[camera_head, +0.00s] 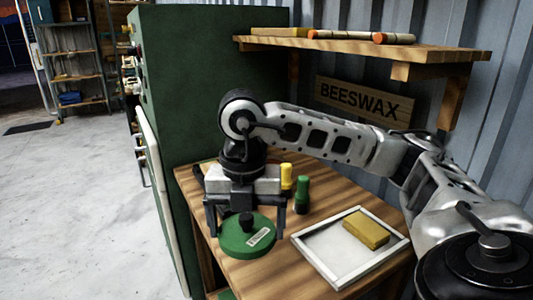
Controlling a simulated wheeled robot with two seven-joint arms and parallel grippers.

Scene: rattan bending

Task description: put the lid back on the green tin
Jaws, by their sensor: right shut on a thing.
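A round green lid (238,244) with a black knob and a small pale label is near the front left of the wooden table. My right gripper (246,222) points down over it, with dark fingers on either side, and is shut on the lid. I cannot tell whether the fingers press its rim or its knob, or whether it touches what is under it. No separate green tin shows clearly; the lid and gripper may hide it. My left gripper is not in view.
On the table (318,207) stand a yellow bottle (287,176) and a green bottle (302,194). A white-framed tray (325,262) holds a yellow block (366,229). A green cabinet (200,80) rises at left. A wall shelf (360,50) overhangs the back.

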